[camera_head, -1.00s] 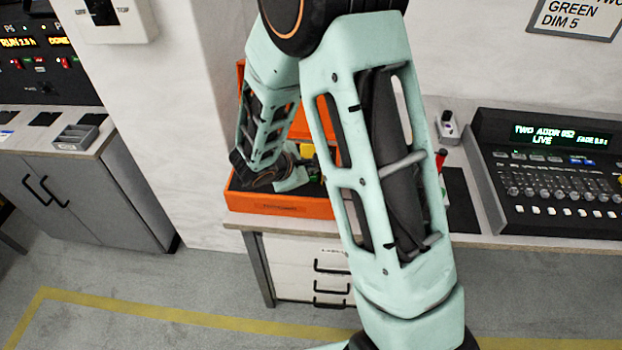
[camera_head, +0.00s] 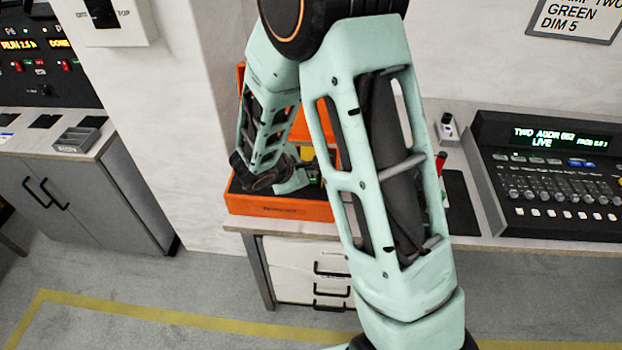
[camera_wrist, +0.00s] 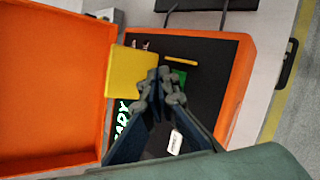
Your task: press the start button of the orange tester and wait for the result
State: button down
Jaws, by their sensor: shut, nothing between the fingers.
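The orange tester (camera_head: 280,208) is an open case on the bench. In the wrist view its orange lid (camera_wrist: 50,85) stands at the left and its black panel (camera_wrist: 215,75) at the right. A yellow block (camera_wrist: 132,72) sits on the panel. My gripper (camera_wrist: 165,76) is shut and empty, its fingertips over the panel at the yellow block's right side. A green patch (camera_wrist: 180,76) shows just beside the fingertips, partly covered by them. A screen (camera_wrist: 121,117) shows "ADY", its other letters hidden. I cannot tell whether the fingertips touch anything. In the head view my arm hides most of the panel.
A lighting console (camera_head: 555,180) with a lit display stands on the bench at the right. A wall corner stands between cabinet and bench. Drawers (camera_head: 300,272) are under the bench.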

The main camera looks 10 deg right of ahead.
jog(key=shift+f, duration=0.2)
jog(key=shift+f+b, duration=0.25)
jog(key=shift+b, duration=0.5)
jog(key=shift+f+b, duration=0.35)
jog(key=shift+b, duration=0.2)
dwell(0.4)
dwell(0.4)
jog(key=shift+r+p, duration=0.4)
jog(key=shift+r, duration=0.4)
jog(key=shift+r+p, duration=1.6)
jog(key=shift+r, duration=0.95)
